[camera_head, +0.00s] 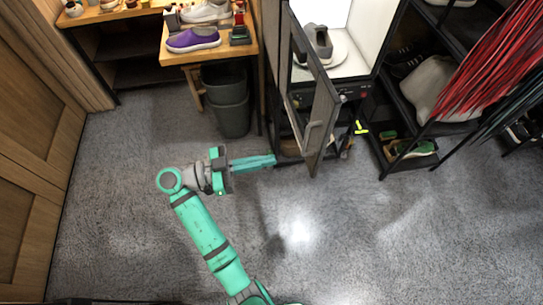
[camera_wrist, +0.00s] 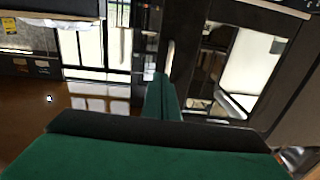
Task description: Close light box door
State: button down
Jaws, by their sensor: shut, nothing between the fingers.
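The light box (camera_head: 350,61) stands at the top centre in the head view, with a bright white inside and a grey sneaker (camera_head: 318,44) on a round white stand. Its door (camera_head: 318,110) is a dark frame with a clear pane and a handle (camera_head: 309,133), swung open toward the room. My gripper (camera_head: 274,160) is shut and empty, its fingers pointing right, with the tips close to the door's lower left side. I cannot tell whether they touch it. In the wrist view my green fingers (camera_wrist: 162,100) point toward a dark frame with a pane (camera_wrist: 238,75).
A wooden bench (camera_head: 176,57) with a purple shoe (camera_head: 193,39) is at the upper left, with a grey bin (camera_head: 233,112) beside it. A black shelf with red strands (camera_head: 497,58) stands at the right. The grey floor in front is clear.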

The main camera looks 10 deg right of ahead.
aim_at(318, 151)
jog(key=d, duration=0.8)
jog(key=w+d, duration=0.1)
jog(key=d, duration=0.3)
jog(key=shift+d, duration=0.1)
